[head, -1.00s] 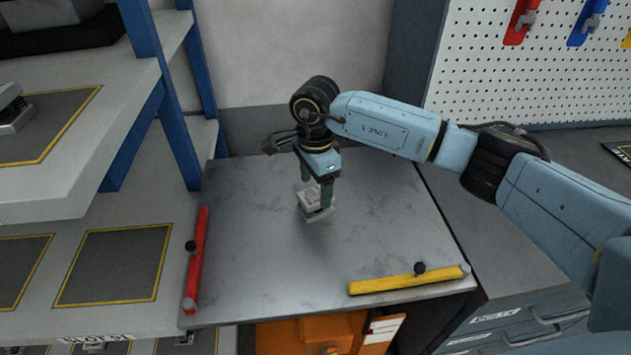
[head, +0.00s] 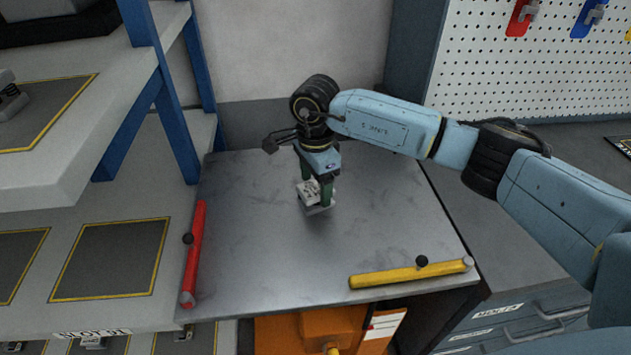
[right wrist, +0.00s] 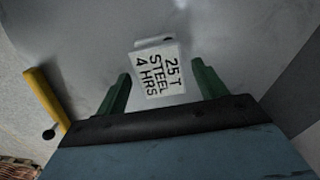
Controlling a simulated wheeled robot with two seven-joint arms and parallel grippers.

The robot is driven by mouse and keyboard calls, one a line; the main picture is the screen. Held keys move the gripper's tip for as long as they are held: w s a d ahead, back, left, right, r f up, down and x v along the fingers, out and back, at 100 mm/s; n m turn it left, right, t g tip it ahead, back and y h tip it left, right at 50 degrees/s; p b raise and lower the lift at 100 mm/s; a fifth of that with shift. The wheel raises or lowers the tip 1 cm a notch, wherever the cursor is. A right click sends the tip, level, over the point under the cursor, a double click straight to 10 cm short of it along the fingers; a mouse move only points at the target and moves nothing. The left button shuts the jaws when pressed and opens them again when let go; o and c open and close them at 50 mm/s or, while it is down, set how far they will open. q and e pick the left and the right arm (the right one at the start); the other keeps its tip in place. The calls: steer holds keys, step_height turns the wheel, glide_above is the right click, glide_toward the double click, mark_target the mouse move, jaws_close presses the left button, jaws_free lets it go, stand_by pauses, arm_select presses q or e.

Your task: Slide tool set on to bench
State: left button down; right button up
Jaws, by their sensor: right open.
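The tool set appears to be a small pale grey block (head: 309,191) on a grey metal tabletop (head: 260,260). In the right wrist view its white label (right wrist: 159,75) reads "25 T STEEL 4 HRS". My right gripper (head: 316,190) points down over the block. Its green fingers stand open, one on each side of the block, with gaps visible in the right wrist view (right wrist: 160,92). Part of the block is hidden behind a finger in the head view. The bench appears to be the grey drawer unit (head: 520,250) at right. My left gripper is not in view.
A red bar (head: 195,255) runs along the tabletop's left edge and a yellow bar (head: 390,278) along its front right. A rack with blue posts (head: 160,90) stands at left. A pegboard (head: 530,80) rises at back right.

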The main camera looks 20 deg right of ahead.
steer(key=shift+c, duration=0.3)
steer(key=c, duration=0.9)
steer(key=shift+s+d+p, duration=0.1)
steer(key=shift+s+d, duration=0.2)
steer(key=shift+d, duration=0.6)
steer(key=shift+s+d+p, duration=0.1)
steer(key=shift+s+d, duration=0.2)
steer(key=shift+d, duration=0.6)
steer(key=shift+s+d+p, duration=0.1)
steer(key=shift+s+d, duration=0.2)
steer(key=shift+d, duration=0.6)
steer(key=s+d, duration=0.1)
steer(key=d, duration=0.4)
steer(key=s+d, duration=0.1)
steer(key=d, duration=0.1)
steer(key=shift+s+d, duration=0.3)
steer(key=shift+d, duration=0.05)
steer(key=shift+s+d, duration=0.45)
steer(key=shift+d, duration=0.85)
steer(key=shift+s+d, duration=0.45)
steer(key=shift+d, duration=0.85)
steer(key=shift+s+d, duration=0.45)
steer(key=shift+d, duration=0.85)
